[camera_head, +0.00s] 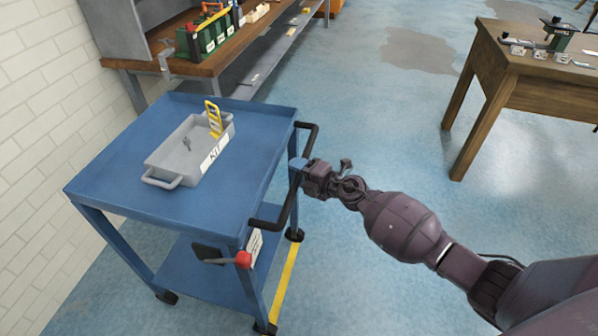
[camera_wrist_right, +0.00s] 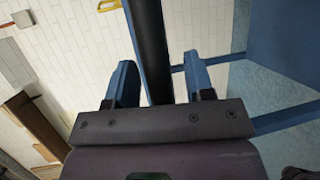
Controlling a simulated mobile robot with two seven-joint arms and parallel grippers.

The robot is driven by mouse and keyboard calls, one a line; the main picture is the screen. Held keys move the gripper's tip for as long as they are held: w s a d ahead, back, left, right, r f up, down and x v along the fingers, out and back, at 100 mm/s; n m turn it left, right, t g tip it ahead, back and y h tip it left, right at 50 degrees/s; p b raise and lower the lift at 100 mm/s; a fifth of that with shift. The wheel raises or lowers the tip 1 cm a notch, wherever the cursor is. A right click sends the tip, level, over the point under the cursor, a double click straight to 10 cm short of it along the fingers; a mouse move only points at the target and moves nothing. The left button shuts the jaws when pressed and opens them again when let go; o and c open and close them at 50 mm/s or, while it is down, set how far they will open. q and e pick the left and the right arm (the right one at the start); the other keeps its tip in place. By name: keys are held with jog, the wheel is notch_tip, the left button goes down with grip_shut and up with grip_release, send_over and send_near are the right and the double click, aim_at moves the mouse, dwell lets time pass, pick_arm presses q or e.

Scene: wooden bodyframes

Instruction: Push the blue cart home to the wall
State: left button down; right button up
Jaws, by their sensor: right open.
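The blue cart (camera_head: 110,185) stands in the left half of the head view, beside the white tiled wall (camera_head: 38,105), with a strip of floor visible between them at the lower left. Its black handle (camera_head: 284,212) is on the right side. My right gripper (camera_head: 298,165) is at the handle's middle. In the right wrist view, the handle bar (camera_wrist_right: 152,45) runs between the two blue fingers of my open right gripper (camera_wrist_right: 160,78), with gaps on both sides. Whether either finger touches it elsewhere is hidden. My left gripper is not in view.
A grey tray (camera_head: 170,165) with a yellow item (camera_head: 214,118) sits on the cart. A red-knobbed lever (camera_head: 243,259) is at its near end. A yellow floor line (camera_head: 286,283) runs beside it. A workbench (camera_head: 215,67) stands behind; a wooden table (camera_head: 520,65) stands right.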

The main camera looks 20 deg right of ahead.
grip_shut()
dwell(0.4)
jog(key=shift+w+a, duration=0.1)
